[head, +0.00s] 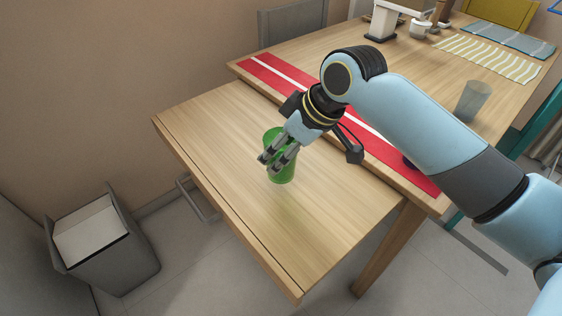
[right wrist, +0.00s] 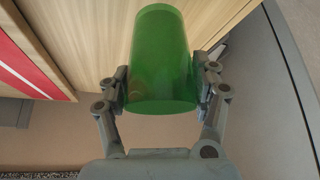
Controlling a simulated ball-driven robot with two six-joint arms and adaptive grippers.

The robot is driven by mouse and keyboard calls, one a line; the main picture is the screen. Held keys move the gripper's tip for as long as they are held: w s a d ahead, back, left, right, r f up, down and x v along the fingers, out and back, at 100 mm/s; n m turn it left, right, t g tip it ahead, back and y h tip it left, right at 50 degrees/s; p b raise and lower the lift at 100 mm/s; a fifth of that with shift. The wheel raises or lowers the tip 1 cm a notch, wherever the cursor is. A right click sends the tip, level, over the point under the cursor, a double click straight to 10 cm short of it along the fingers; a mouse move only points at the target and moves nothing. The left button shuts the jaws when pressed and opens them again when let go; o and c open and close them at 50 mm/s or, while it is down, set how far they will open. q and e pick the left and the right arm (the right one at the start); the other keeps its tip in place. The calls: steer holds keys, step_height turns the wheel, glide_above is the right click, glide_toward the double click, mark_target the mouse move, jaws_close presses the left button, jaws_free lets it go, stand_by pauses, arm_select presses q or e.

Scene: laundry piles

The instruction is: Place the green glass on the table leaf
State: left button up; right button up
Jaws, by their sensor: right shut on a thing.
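The green glass (head: 281,166) is in my right gripper (head: 275,160), over the wooden table leaf (head: 215,155) at the near end of the table. The right fingers are shut around the glass from two sides. In the right wrist view the green glass (right wrist: 160,62) sits between the two fingers of my right gripper (right wrist: 163,90). The glass looks upright in the head view. Whether its base touches the leaf or hangs just above it, I cannot tell. My left gripper is not in view.
A red runner with a white stripe (head: 262,74) lies beyond the leaf. A grey-blue glass (head: 472,101) stands on the main table at the right, near striped mats (head: 487,60). A grey bin (head: 103,243) stands on the floor at the left. The leaf around the glass is clear.

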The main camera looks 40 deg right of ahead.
step_height(320, 180, down, 4)
steer(key=shift+b, duration=0.3)
steer(key=o, duration=1.4)
steer(key=p+v, duration=0.2)
steer(key=v, duration=1)
steer(key=shift+r, duration=0.1)
